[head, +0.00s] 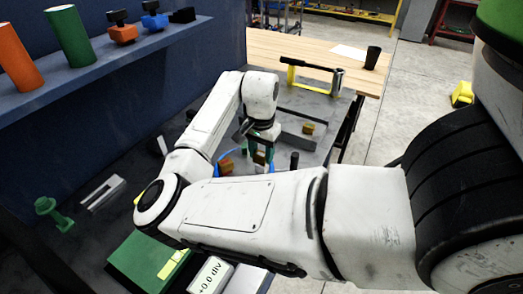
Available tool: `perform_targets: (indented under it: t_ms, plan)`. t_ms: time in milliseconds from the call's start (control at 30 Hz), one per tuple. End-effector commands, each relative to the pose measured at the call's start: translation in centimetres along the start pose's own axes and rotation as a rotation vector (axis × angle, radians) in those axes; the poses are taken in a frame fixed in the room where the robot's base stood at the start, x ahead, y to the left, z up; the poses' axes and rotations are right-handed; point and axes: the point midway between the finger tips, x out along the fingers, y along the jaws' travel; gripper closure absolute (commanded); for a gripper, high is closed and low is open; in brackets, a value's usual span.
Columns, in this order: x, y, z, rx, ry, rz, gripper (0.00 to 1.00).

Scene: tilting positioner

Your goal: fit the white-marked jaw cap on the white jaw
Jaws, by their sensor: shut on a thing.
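My gripper (261,153) hangs below the wrist of my white arm, over the grey work surface. It looks shut on a small tan-brown block (260,158), which may be the jaw cap; no white mark can be made out on it. A similar brown block (226,166) sits just left of the gripper, beside a blue curved part (218,165). Another brown block (308,128) lies to the right, farther back. I cannot tell which part is the white jaw. My forearm hides much of the area in front of the gripper.
A short black cylinder (294,160) stands right of the gripper. A yellow-and-black framed tool (311,73) stands behind. A grey slotted piece (102,193), a green knobbed part (54,213) and a green box (150,262) lie left and front. A blue shelf (120,68) borders the left.

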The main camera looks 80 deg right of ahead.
Motion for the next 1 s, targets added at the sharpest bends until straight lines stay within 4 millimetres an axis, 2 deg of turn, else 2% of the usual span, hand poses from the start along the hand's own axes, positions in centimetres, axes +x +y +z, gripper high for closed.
perform_targets:
  t_ms: [467, 1000]
  plan:
    - [0.1, 0.0, 0.0, 0.0, 0.0, 0.001, 0.89]
    - [1.9, 0.0, 0.0, 0.0, 0.001, 0.001, 0.89]
